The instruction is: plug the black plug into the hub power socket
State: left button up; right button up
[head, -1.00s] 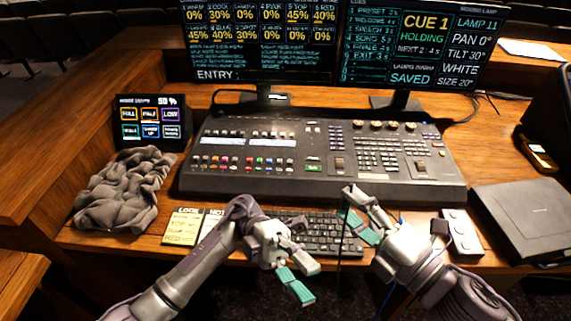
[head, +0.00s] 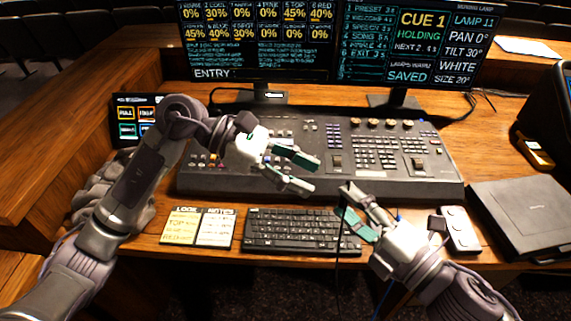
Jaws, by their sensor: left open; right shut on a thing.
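My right gripper (head: 345,202) is shut, low in the head view, just right of the keyboard's middle. A thin black cord (head: 339,255) hangs straight down from its fingertips. The black plug at the cord's end is too small and covered by the fingers to make out. A pale block (head: 459,230) with round marks, perhaps the hub, lies on the desk right of my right gripper. I cannot make out its power socket. My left gripper (head: 314,174) is open and empty, above the front part of the mixing desk.
The mixing desk (head: 400,165) fills the middle, with monitors behind it. In front lie a keyboard (head: 300,238) and note cards (head: 198,228). A grey cloth (head: 95,190) is partly behind my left arm. A black flat case (head: 530,212) lies at right.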

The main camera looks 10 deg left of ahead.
aim_at(346, 205)
pick_arm(q)
jog(key=x, duration=0.8)
jog(key=shift+s+d+f, duration=0.1)
jog(key=shift+d+f, duration=0.1)
jog(key=shift+d, duration=0.15)
jog(key=shift+c, duration=0.3)
grip_shut()
pick_arm(e)
jog(key=o, duration=1.2)
jog(key=shift+d, duration=0.1)
